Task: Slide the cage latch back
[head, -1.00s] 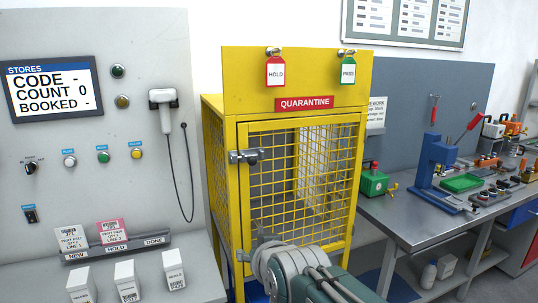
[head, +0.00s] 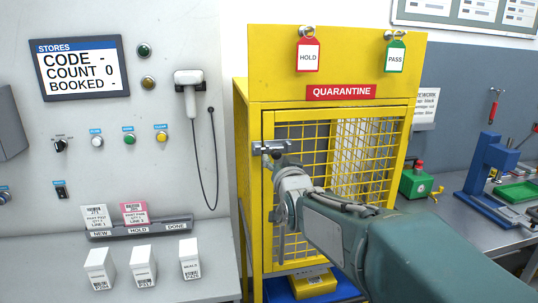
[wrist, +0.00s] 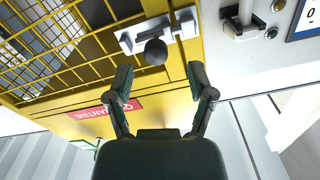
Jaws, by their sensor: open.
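The cage latch (head: 268,148) is a grey metal bolt at the upper left of the yellow mesh door (head: 340,200), reaching across to the cage's left post. The door looks closed. In the wrist view the latch (wrist: 180,30) shows as a pale bar with a round dark knob (wrist: 155,52). My gripper (wrist: 159,68) is open there, one finger either side of the knob's line, with the knob just beyond the fingertips. I see no contact. In the head view my gripper (head: 284,164) is just below the latch, its fingers largely hidden.
The yellow cage (head: 335,60) carries a QUARANTINE sign (head: 341,92), a red HOLD tag (head: 308,56) and a green PASS tag (head: 395,56). The grey stores panel (head: 215,50) with a hanging scanner (head: 190,92) stands left. A workbench (head: 450,225) is right.

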